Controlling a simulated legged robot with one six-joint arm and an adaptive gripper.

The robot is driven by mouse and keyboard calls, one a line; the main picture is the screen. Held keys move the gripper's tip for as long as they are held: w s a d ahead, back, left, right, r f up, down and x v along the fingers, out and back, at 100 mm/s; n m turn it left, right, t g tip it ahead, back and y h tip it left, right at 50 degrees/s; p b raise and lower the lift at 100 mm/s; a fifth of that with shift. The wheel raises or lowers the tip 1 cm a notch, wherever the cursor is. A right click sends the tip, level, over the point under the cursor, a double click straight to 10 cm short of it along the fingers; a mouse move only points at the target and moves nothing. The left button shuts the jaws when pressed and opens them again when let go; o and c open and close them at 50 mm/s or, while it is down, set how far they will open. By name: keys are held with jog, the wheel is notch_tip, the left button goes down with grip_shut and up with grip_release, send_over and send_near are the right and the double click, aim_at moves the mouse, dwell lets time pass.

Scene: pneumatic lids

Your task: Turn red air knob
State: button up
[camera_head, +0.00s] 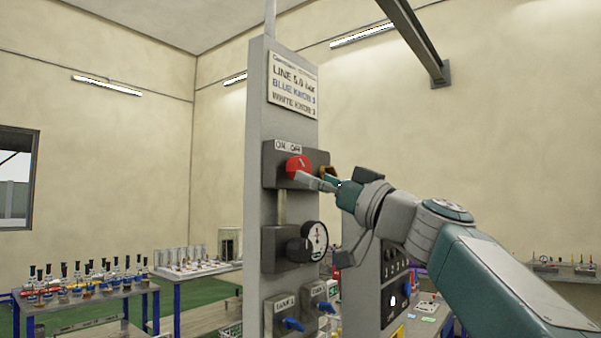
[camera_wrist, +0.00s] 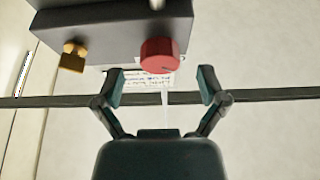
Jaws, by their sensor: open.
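The red air knob (camera_head: 298,167) sits on the upper grey box of a grey panel column, under an ON/OFF label (camera_head: 288,147). In the wrist view the red knob (camera_wrist: 159,54) is round and lies just beyond my fingertips, roughly centred between them. My gripper (camera_wrist: 161,76) is open and empty, one finger on each side. In the head view my gripper (camera_head: 318,183) reaches in from the right, close to the knob and partly overlapping its lower edge. I cannot tell whether a finger touches the knob.
A brass fitting (camera_wrist: 73,57) sticks out of the same box. Below are a pressure gauge (camera_head: 315,238) and blue knobs (camera_head: 292,324). A sign (camera_head: 292,84) is above. A table (camera_head: 85,297) with several bottles stands at the left, and another control panel (camera_head: 392,285) is at the right.

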jog(key=shift+x, duration=1.7)
jog(key=c, duration=1.2)
jog(key=shift+o, duration=0.2)
